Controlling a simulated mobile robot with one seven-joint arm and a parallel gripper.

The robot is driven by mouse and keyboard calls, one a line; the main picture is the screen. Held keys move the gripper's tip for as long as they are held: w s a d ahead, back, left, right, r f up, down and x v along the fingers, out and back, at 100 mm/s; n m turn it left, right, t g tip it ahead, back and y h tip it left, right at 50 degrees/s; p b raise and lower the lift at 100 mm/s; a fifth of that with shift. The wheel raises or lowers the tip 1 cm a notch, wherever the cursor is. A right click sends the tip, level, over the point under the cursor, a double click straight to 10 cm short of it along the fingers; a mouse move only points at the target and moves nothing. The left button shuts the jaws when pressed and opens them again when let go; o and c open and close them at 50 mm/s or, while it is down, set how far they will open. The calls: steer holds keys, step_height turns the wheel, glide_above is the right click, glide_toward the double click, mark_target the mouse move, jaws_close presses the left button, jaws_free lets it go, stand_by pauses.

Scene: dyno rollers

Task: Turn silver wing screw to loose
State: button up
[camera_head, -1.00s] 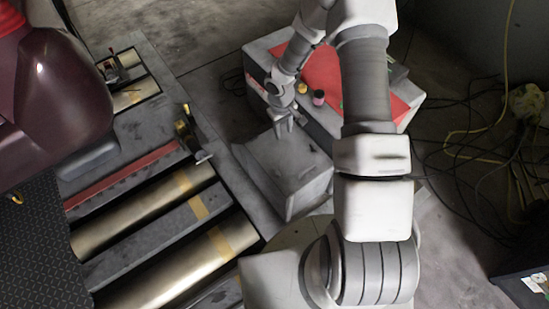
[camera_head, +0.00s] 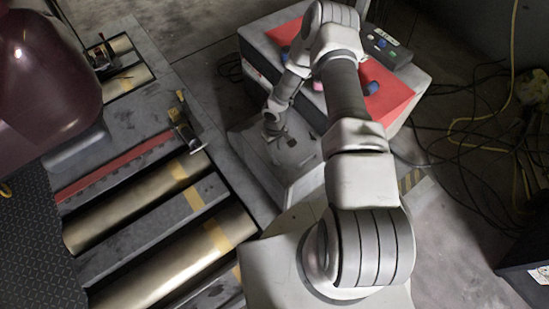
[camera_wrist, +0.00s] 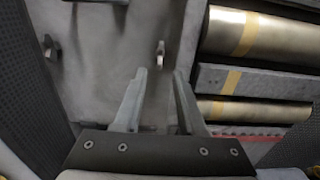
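A small silver wing screw (camera_wrist: 160,52) stands on the grey housing (camera_wrist: 105,45) in the wrist view, just beyond my fingertips and roughly in line with the gap between them. A second, darker wing-like fitting (camera_wrist: 48,47) sits further left on the same housing. My gripper (camera_wrist: 160,72) is open and empty, its two fingers apart. In the camera_head view my gripper (camera_head: 271,134) is low over the housing (camera_head: 262,168) beside the rollers. The silver wing screw cannot be made out clearly there.
Brass rollers with tape bands (camera_head: 150,200) lie to the left, with a metal bracket (camera_head: 185,125) beside them. A box with a red top (camera_head: 390,95) stands behind the housing. Loose cables (camera_head: 470,150) lie on the floor at the right.

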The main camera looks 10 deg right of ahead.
mark_target(275, 161)
step_height(275, 161, down, 6)
steer(key=shift+f+b, duration=0.2)
steer(key=shift+b, duration=0.5)
steer(key=shift+c, duration=0.2)
jaws_close()
